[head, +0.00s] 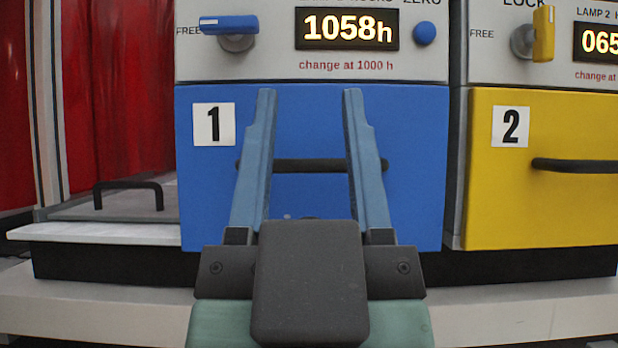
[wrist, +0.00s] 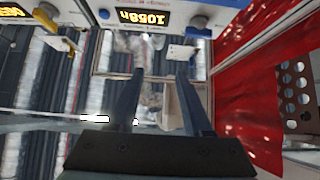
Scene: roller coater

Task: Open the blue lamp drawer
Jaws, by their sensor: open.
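The blue drawer (head: 410,190), marked 1, is shut in the head view, its front flush under the grey panel. Its black horizontal bar handle (head: 310,165) crosses the middle of the front. My gripper (head: 310,93) is open and empty, its two blue fingers spread left and right. In the picture the fingers cross in front of the handle, with tips above it. I cannot tell how far they are from it. My gripper also shows open in the wrist view (wrist: 160,72); the blue front and its handle cannot be made out there.
Above the blue drawer are a blue knob (head: 229,27), a display reading 1058h (head: 347,29) and a blue button (head: 424,33). The yellow drawer (head: 520,215), marked 2, stands at right. At left are a red curtain (head: 120,100) and a low lid with a black handle (head: 128,185).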

